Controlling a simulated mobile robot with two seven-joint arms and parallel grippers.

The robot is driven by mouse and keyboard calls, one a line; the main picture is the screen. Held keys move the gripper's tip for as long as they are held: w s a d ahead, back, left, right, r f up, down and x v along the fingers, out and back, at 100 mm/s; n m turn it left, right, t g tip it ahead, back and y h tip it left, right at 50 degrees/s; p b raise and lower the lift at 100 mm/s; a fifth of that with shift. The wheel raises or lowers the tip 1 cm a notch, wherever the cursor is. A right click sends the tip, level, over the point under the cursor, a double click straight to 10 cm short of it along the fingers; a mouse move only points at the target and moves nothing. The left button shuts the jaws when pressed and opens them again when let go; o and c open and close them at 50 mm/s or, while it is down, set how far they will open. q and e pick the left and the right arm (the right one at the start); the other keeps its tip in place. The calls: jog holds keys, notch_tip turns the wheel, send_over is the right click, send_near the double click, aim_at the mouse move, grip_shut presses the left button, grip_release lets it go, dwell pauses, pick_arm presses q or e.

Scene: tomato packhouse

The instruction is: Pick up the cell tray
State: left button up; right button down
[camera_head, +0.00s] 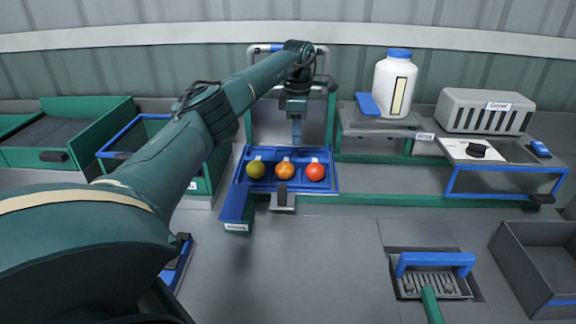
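The cell tray (323,187) is a blue shallow tray at the middle of the head view. It holds three tomatoes in a row: a green one (256,169), an orange one (285,170) and a red one (315,171). My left arm reaches in from the left, and its gripper (297,132) points down at the tray's back edge. The fingers show nearly edge-on, so I cannot tell whether they are open or shut, or whether they touch the tray. My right gripper is not in view.
A white bottle (394,84) with a blue cap and a grey slotted box (485,111) stand on the right. Green bins (97,122) stand at left. A blue-handled grate (434,285) and a grey crate (517,260) are at lower right. The bench before the tray is mostly clear.

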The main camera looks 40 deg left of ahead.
aim_at(297, 160)
pick_arm(q)
jog(key=shift+d+f+p, duration=0.1)
jog(key=shift+f+p, duration=0.3)
jog(key=shift+f, duration=3.45)
jog(key=shift+f, duration=0.1)
grip_shut()
